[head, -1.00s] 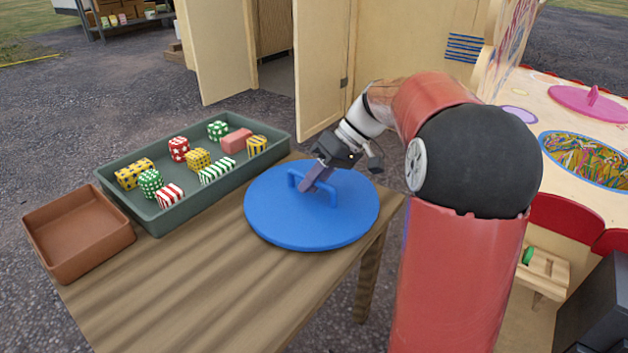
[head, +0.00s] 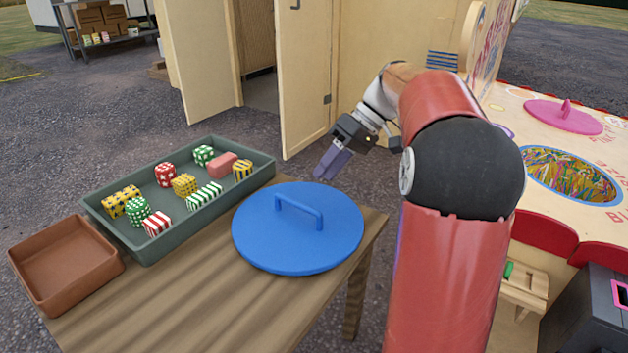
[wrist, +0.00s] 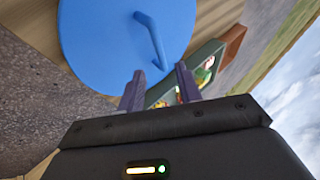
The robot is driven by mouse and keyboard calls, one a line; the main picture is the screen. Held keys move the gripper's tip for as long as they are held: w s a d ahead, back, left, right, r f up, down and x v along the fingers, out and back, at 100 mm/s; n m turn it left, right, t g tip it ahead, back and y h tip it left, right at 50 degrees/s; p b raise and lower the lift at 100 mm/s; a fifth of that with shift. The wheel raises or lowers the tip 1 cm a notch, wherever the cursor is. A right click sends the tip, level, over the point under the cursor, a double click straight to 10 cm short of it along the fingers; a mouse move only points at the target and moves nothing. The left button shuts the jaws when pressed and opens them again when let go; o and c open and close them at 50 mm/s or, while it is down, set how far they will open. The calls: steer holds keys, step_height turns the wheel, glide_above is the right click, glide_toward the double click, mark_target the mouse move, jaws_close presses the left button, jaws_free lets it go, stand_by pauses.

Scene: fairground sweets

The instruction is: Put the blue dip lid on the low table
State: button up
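The blue dip lid (head: 290,245) lies flat on the low wooden table (head: 215,310), near its right end, with its bar handle (head: 298,206) on top. My gripper (head: 328,170) is beyond and just right of the lid, clear of the handle and higher than it. In the wrist view the two purple fingers (wrist: 160,88) stand apart with nothing between them, and the lid (wrist: 105,45) with its handle shows ahead of them. My gripper is open and empty.
A grey-green tray (head: 157,250) with several patterned sweets sits on the table left of the lid, and an empty brown tray (head: 70,300) is at its left end. A stall counter (head: 510,110) with a pink lid (head: 562,117) and a basin of colourful sweets (head: 572,176) stands at right.

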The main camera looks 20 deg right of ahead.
steer(key=s+a, duration=0.1)
steer(key=s+a+r+m+h, duration=0.1)
steer(key=s+a+h, duration=0.1)
steer(key=s, duration=0.1)
steer(key=shift+r, duration=0.25)
steer(key=s+a+f+m+t+h, duration=0.2)
steer(key=s+f+h, duration=0.1)
steer(key=s, duration=0.6)
steer(key=s+a+f+m+t+h, duration=0.2)
steer(key=s+f, duration=0.3)
steer(key=s, duration=0.4)
steer(key=shift+s+a+f+m+t+h, duration=0.25)
steer(key=shift+a+m+t+h, duration=0.2)
steer(key=shift+t, duration=0.25)
